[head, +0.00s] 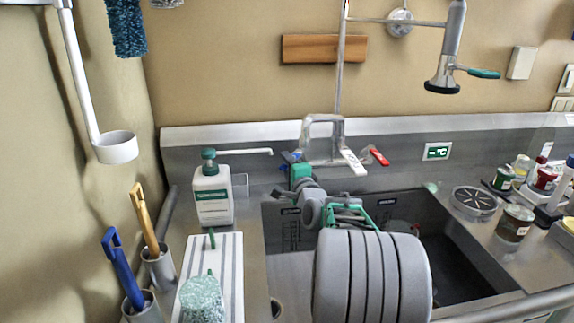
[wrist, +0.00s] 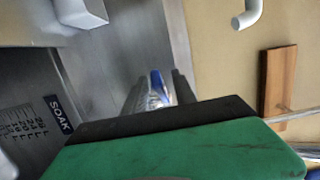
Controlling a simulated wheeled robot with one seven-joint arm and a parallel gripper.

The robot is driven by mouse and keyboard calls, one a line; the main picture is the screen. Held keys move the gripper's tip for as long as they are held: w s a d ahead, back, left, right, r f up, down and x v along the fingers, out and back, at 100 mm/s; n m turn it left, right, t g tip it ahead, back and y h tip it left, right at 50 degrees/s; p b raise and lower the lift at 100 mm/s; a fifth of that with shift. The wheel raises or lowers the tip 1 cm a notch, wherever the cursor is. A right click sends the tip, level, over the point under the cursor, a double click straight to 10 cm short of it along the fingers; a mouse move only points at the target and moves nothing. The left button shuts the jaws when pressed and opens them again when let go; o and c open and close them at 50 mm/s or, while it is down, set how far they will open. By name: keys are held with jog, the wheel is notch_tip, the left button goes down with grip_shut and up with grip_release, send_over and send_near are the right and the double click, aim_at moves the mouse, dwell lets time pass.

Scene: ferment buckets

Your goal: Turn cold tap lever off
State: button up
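The grey tap (head: 322,120) stands at the back of the sink. Its blue cold lever (head: 289,157) shows at the left of the tap, partly hidden by my gripper. A red lever (head: 379,155) is at the right. My gripper (wrist: 159,90), with a green body, reaches over the sink to the tap's left side. In the wrist view its two dark fingers are spread apart, with the blue lever (wrist: 156,80) showing between their tips. I cannot tell whether the fingers touch it. Water flow cannot be made out.
My arm covers much of the sink (head: 455,240). A soap bottle (head: 212,190) stands left of the gripper, its long spout reaching toward the tap. A spray head (head: 443,80) hangs above right. Several jars (head: 515,222) stand on the right counter.

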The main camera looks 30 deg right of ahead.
grip_shut()
dwell(1.3)
